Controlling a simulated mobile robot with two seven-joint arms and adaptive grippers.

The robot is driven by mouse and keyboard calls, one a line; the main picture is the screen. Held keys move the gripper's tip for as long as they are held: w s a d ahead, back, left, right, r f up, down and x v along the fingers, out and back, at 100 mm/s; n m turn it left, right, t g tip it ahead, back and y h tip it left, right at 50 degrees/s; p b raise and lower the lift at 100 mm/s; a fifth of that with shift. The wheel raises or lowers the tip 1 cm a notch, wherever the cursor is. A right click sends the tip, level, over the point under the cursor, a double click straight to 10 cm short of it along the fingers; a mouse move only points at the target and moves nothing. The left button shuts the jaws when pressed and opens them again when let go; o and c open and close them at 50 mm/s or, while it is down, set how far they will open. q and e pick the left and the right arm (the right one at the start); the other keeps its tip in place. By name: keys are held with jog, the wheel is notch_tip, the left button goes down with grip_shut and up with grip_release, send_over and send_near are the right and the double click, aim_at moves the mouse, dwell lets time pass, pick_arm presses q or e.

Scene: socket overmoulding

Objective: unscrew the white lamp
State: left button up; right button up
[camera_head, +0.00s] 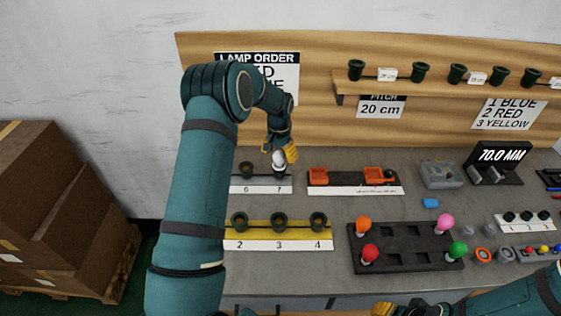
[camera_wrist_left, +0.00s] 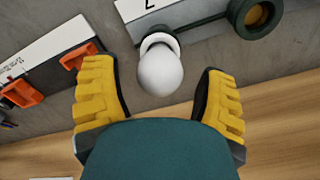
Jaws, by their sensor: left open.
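The white lamp (camera_head: 278,158) stands in the dark green socket marked 7 on the white strip (camera_head: 262,190) at the back left of the bench. In the left wrist view the white lamp (camera_wrist_left: 160,72) lies between the two yellow fingers of my left gripper (camera_wrist_left: 160,95), with a gap on each side. My left gripper (camera_head: 279,152) is open around or just above the lamp. The lamp's lower end and socket are partly hidden in the wrist view. My right gripper (camera_head: 400,309) shows only in part at the bottom edge of the head view.
An empty socket (camera_head: 246,169) marked 6 stands left of the lamp. A yellow strip (camera_head: 290,243) with several sockets lies in front. An orange-and-black fixture (camera_head: 352,178) is to the right. A dark tray (camera_head: 405,267) holds coloured lamps. The wooden back panel (camera_head: 320,120) rises behind.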

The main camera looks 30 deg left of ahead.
pick_arm(q)
jog(key=c, duration=1)
jog(key=n, duration=0.4)
jog(key=shift+n, duration=0.4)
jog(key=n, duration=0.4)
jog(key=shift+r+n+p, duration=0.1)
jog(key=shift+n+p, duration=0.2)
jog(key=shift+n, duration=0.8)
jog(key=shift+n+p, duration=0.4)
jog(key=shift+n, duration=1)
